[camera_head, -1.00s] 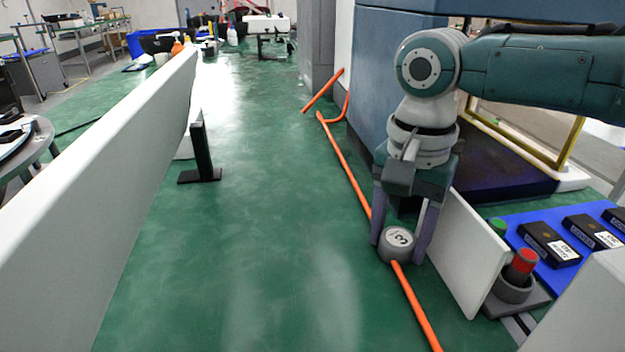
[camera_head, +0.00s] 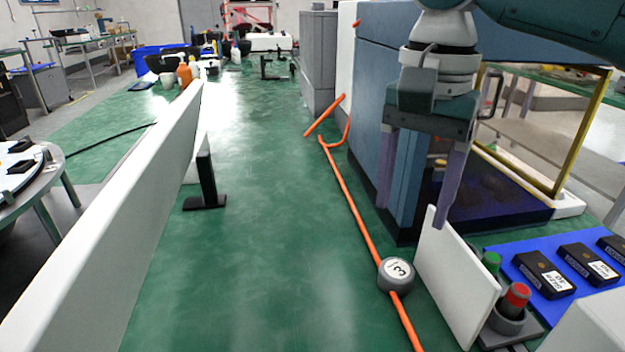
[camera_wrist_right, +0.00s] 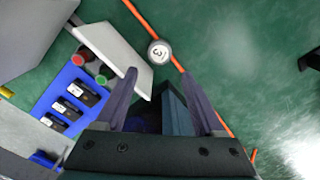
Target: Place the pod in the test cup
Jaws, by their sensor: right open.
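The pod also shows in the right wrist view (camera_wrist_right: 159,52), beyond the fingertips. My right gripper (camera_head: 413,214) is open and empty, pointing down, above and behind the pod and apart from it. Its two fingers also show in the right wrist view (camera_wrist_right: 160,76). My left gripper is out of view.
A white upright panel (camera_head: 455,280) stands between the pod and the cup. A green-topped piece (camera_head: 491,262) and black modules (camera_head: 543,274) on a blue mat (camera_head: 500,241) are at right. A long white wall (camera_head: 110,215) runs along the left.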

